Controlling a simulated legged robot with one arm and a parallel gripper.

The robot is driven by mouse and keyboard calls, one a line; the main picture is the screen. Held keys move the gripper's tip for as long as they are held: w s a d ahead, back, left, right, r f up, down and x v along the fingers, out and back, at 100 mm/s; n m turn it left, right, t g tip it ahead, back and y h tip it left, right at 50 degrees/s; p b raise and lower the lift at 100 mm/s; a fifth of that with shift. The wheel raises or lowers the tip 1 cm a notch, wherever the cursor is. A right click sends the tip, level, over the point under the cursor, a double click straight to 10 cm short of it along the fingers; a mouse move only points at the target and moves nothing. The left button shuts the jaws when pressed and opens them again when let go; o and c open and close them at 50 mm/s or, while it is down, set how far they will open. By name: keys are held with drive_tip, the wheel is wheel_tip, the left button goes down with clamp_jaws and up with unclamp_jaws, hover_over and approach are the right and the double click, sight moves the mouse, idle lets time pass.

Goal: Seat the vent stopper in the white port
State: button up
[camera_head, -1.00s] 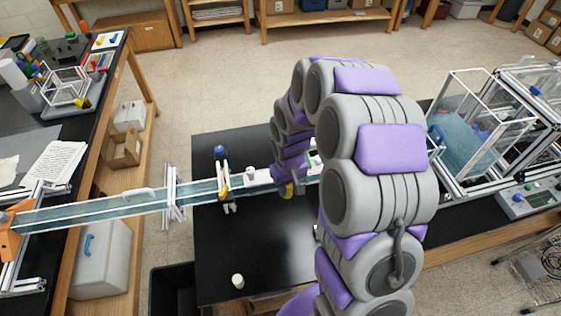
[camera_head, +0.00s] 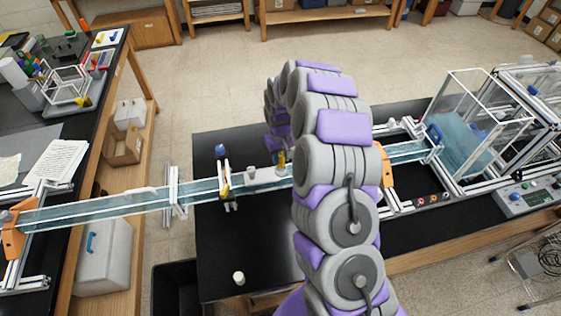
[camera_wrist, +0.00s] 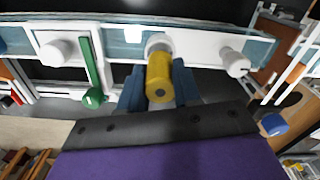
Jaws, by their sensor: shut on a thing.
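A yellow cylinder (camera_wrist: 159,78), which I take as the vent stopper, is between the blue fingers of my gripper (camera_wrist: 158,92) in the wrist view. The fingers are shut on it. Its far end lies in front of a pale round port (camera_wrist: 158,43) on a white plate (camera_wrist: 205,54); I cannot tell whether it is touching or seated. White round fittings stand on the plate to the left (camera_wrist: 58,49) and right (camera_wrist: 234,62). In the head view the yellow piece (camera_head: 282,160) shows beside the clear channel (camera_head: 262,184), and my arm hides most of my gripper.
A green handle (camera_wrist: 93,85) hangs left of the held piece in the wrist view. A clamp (camera_head: 226,186) crosses the channel on the black table (camera_head: 240,235). An orange bracket (camera_head: 387,178) stands right of my arm. A white cap (camera_head: 239,278) sits near the table's front edge.

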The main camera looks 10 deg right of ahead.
sight(281, 163)
wheel_tip(281, 163, down, 3)
drive_tip(key=shift+f+p, duration=0.2)
drive_tip(key=shift+p, duration=0.1)
drive_tip(key=shift+s, duration=0.1)
drive_tip(key=shift+s+f, duration=0.1)
drive_tip(key=shift+f, duration=0.1)
